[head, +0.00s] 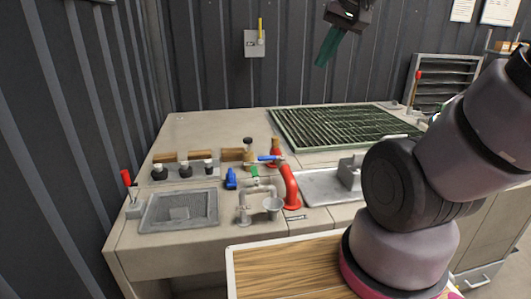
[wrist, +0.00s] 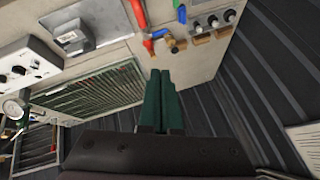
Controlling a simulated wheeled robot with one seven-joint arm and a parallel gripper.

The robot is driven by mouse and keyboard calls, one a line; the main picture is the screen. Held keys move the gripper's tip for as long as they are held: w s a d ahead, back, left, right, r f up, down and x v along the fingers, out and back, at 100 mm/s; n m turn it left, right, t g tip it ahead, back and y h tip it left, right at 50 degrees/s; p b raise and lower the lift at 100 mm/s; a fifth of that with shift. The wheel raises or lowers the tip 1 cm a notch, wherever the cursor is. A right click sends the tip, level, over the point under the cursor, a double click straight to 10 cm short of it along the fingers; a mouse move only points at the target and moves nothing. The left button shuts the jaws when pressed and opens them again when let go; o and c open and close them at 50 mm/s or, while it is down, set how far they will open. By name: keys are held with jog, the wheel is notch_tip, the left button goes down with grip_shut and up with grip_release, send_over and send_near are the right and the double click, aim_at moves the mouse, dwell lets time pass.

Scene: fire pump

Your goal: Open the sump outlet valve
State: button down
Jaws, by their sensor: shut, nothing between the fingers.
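My gripper (head: 322,60) hangs high over the back of the bench, near the wall. Its green fingers are together and empty, and they also show in the wrist view (wrist: 161,76). No label reads as sump outlet valve, so I cannot tell which valve it is. A blue-handled valve (head: 271,158) sits at the red pipe (head: 290,187); the blue handle also shows in the wrist view (wrist: 158,34). A green handle (head: 254,171) sits on grey piping. My gripper is apart from all of these.
A green grate (head: 345,127) covers the bench's back right. Black knobs (head: 183,169) and a small blue part (head: 231,179) stand near the pipes. A wall box with a yellow lever (head: 254,42) is on the ribbed wall. My arm hides the bench's right side.

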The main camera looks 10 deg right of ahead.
jog(key=w+f, duration=0.3)
jog(key=w, duration=0.7)
jog(key=n+g+h, duration=0.2)
jog(key=n+g, duration=0.1)
jog(key=n, duration=0.1)
send_over(271, 157)
jog(key=w+a, duration=0.2)
jog(key=w, duration=0.1)
notch_tip(271, 157, down, 25)
jog(key=shift+f, duration=0.25)
jog(key=shift+f, duration=0.1)
notch_tip(271, 157, down, 9)
jog(key=shift+s, duration=0.35)
jog(key=shift+f, duration=0.1)
